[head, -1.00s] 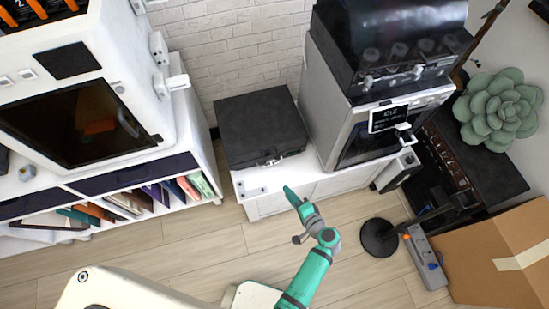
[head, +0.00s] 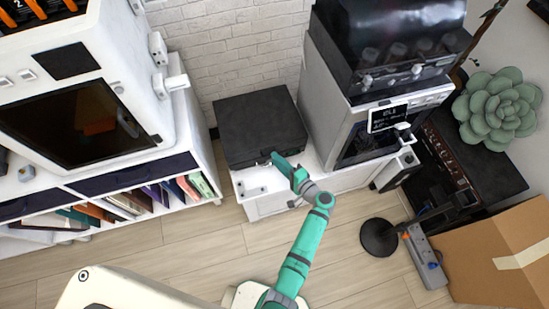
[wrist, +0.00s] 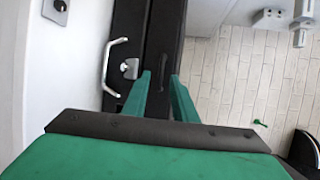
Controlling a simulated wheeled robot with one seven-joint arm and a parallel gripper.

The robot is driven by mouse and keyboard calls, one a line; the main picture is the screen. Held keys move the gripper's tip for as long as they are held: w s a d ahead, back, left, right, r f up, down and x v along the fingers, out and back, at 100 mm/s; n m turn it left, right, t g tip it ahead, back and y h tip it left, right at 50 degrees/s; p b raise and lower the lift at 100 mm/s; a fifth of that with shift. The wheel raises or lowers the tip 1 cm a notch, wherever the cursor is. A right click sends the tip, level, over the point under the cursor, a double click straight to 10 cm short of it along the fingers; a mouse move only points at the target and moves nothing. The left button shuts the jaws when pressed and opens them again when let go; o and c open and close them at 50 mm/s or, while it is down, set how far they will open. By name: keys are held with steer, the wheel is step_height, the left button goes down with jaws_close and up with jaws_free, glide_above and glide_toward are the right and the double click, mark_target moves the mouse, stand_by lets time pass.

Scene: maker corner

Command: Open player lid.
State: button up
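The player is a black case (head: 258,118) with its flat lid closed, on the low white cabinet against the brick wall. In the wrist view its dark front (wrist: 127,40) shows with a silver bar handle (wrist: 112,72) and a small silver latch (wrist: 129,68). My gripper (head: 279,160) is at the case's front edge in the head view. In the wrist view its two green fingers (wrist: 160,74) are apart, with nothing held between them. They point at the dark front, right of the latch. I cannot tell whether they touch it.
A grey-white machine (head: 345,110) with a dark top stands close on the right of the case. A white cabinet with a dark window (head: 75,120) stands left.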

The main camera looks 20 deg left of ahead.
steer(key=shift+x, duration=1.05)
steer(key=shift+a+r, duration=0.1)
jaws_close()
stand_by(0.6)
